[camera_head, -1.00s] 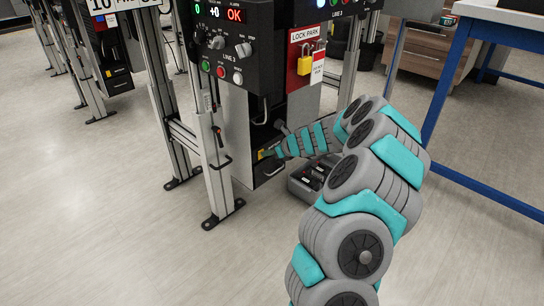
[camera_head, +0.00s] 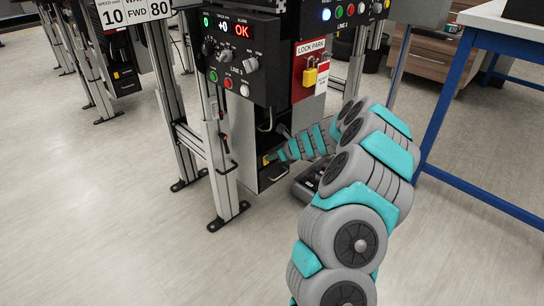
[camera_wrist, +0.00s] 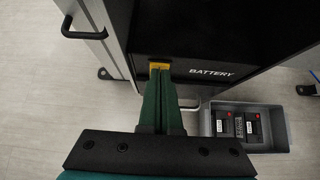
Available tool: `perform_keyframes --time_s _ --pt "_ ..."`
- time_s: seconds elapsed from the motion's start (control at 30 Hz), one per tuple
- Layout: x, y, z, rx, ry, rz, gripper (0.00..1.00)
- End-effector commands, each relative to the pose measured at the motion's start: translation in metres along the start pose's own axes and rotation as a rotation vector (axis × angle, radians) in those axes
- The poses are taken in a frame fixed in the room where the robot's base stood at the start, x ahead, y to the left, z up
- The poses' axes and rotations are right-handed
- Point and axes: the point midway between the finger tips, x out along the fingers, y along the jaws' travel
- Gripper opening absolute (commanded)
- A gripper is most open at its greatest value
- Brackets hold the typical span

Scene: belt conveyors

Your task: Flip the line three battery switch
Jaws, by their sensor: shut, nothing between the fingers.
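The line three cabinet (camera_head: 240,130) stands left of centre in the head view, with a black battery compartment near its bottom. In the wrist view, the black battery panel (camera_wrist: 250,60) carries the white word BATTERY. A small yellow piece (camera_wrist: 159,66), seemingly the switch, sits left of that word. It also shows in the head view (camera_head: 265,160). My gripper (camera_wrist: 161,76) is shut, its dark green fingers together and holding nothing. Its tips are at the lower edge of the yellow piece; whether they touch it, I cannot tell. The tips partly hide the switch.
A grey tray (camera_wrist: 279,143) with two dark batteries (camera_wrist: 237,125) sits low, right of my fingers. The line three control box (camera_head: 240,55) is above. A black handle (camera_wrist: 85,34) juts out at the left. Open floor (camera_head: 110,240) lies front left; a blue-legged table stands at right.

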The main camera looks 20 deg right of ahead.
Motion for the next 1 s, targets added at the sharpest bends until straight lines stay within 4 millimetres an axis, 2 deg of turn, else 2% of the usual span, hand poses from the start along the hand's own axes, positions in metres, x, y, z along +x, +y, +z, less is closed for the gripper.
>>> perform_keyframes --time_s 0.43,0.83,1.0 --pt "-0.011 0.0 0.012 -0.001 0.0 0.0 0.0" --pt "-0.011 0.0 0.011 0.0 0.0 0.0 0.0" --pt "-0.021 0.0 0.009 0.0 0.0 0.001 0.0"
